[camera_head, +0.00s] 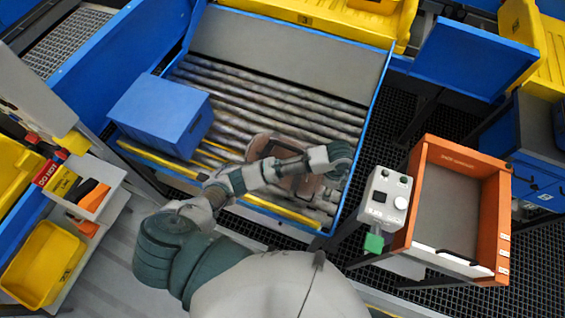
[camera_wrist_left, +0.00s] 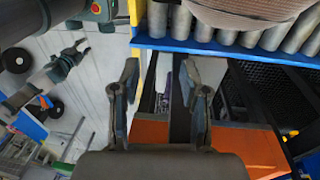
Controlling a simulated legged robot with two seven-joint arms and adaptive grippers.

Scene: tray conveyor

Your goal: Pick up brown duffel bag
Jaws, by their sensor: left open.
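The brown duffel bag (camera_head: 300,185) lies on the conveyor rollers near their front edge, partly hidden behind my left forearm in the head view. Part of the brown bag (camera_wrist_left: 250,12) also shows at the top right of the left wrist view. My left gripper (camera_wrist_left: 160,70) is open and empty, its fingers apart. It is beside the bag, near the conveyor's blue edge, and in the head view its fingers are not clear. An arm with a small dark claw (camera_wrist_left: 75,50) shows at the left of the wrist view, possibly my right one; its jaws are too small to judge.
A blue box (camera_head: 160,115) sits on the rollers left of the bag. The conveyor's blue side wall (camera_head: 372,110) runs along the right. Yellow bins are at left.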

